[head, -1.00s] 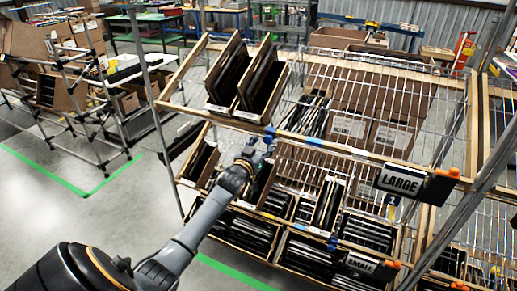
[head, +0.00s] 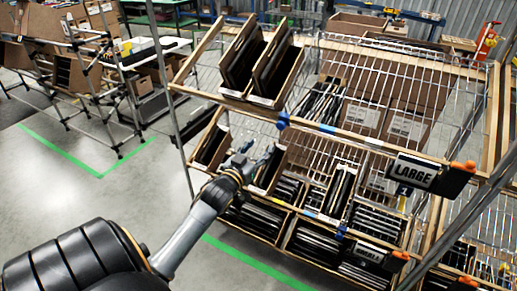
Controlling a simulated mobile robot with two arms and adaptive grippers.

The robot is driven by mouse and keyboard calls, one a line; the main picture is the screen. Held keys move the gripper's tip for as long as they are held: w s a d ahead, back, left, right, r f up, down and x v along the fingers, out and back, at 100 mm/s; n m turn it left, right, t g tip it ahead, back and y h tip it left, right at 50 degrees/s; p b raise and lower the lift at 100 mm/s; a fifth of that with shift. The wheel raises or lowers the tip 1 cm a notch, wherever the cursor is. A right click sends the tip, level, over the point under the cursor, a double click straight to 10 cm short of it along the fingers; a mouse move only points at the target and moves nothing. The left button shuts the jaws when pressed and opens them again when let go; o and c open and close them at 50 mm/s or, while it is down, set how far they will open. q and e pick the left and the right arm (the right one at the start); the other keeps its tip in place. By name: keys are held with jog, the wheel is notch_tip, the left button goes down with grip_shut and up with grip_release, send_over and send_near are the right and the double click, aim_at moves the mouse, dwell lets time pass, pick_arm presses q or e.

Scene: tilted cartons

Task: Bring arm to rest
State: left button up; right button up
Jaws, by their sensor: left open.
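My left arm comes in from the lower left. Its gripper (head: 260,155) is open, with its two fingers spread and nothing seen between them. It is in front of the rack, below the front edge of the upper shelf (head: 330,128) and over the tilted cartons of the lower shelf. Whether it touches a carton behind it I cannot tell. My right gripper is not in view.
Two tilted cartons of dark flat items (head: 262,68) stand on the upper shelf, left. Larger brown cartons (head: 400,112) stand to the right. A LARGE sign (head: 414,172) sticks out from the shelf edge. Grey floor (head: 120,205) is clear at left.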

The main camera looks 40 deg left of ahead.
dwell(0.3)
pick_arm(q)
jog(key=s+d+f+m+g+h+b, duration=0.1)
jog(key=s+d+f+g, duration=0.3)
jog(key=f, duration=0.9)
jog(key=s+d+f+g+h, duration=0.15)
jog(key=s+f, duration=0.35)
jog(key=f, duration=0.9)
jog(key=s+d+f+m+g+b, duration=0.1)
jog(key=s+d+f+g, duration=0.3)
jog(key=f, duration=0.9)
jog(key=s+d+f+m+g, duration=0.1)
jog(key=s+d+f, duration=0.3)
jog(key=s, duration=0.7)
jog(key=s+d+f+m+g+h, duration=0.1)
jog(key=s+d+f+g, duration=0.2)
jog(key=s+f, duration=0.6)
jog(key=s+d+f+m+g+h, duration=0.1)
jog(key=s+d+f+g, duration=0.2)
jog(key=s, duration=1.1)
notch_tip(320, 180, down, 4)
jog(key=d, duration=0.2)
jog(key=shift+d+b, duration=0.35)
jog(key=shift+d, duration=0.05)
